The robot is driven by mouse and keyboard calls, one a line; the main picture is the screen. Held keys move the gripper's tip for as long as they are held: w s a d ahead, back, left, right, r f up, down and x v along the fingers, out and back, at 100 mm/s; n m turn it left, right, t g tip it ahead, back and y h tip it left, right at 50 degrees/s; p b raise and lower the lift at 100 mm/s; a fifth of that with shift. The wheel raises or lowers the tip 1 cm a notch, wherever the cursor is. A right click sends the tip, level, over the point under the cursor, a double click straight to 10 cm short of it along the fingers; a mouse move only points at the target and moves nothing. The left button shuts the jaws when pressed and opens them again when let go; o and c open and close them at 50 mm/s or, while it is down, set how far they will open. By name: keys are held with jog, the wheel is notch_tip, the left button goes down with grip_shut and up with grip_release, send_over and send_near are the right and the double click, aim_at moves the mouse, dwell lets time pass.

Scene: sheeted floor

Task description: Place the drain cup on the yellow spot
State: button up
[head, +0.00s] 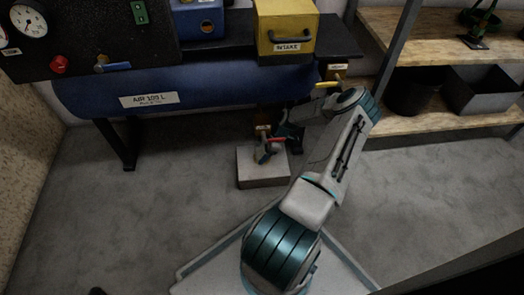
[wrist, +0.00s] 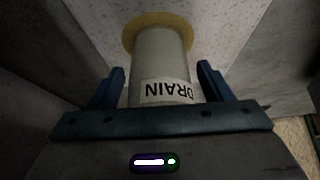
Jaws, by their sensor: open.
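The drain cup (wrist: 160,65) is a pale grey cylinder with a white label reading DRAIN, seen upside down in the wrist view. Its far end is at the yellow spot (wrist: 136,27), which shows as a yellow rim around it on a pale speckled surface. My gripper (wrist: 160,69) is open, with one finger on each side of the cup and visible gaps at the fingertips. In the head view, my arm reaches to the low pale block (head: 262,180) under the tank. The cup is hard to make out there, and my arm partly covers the area.
A blue air tank (head: 190,87) on dark legs stands above and left of the block. A yellow INTAKE box (head: 287,32) sits on the shelf over it. Wooden shelves (head: 430,118) with dark bins stand at the right.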

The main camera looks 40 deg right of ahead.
jog(key=shift+r, duration=0.1)
jog(key=p+v, duration=0.2)
jog(key=v, duration=0.2)
jog(key=s+d+p, duration=0.2)
jog(key=s+d, duration=0.4)
jog(key=d, duration=0.3)
jog(key=shift+d+f+p, duration=0.3)
jog(key=shift+d+f, duration=0.1)
dwell(0.4)
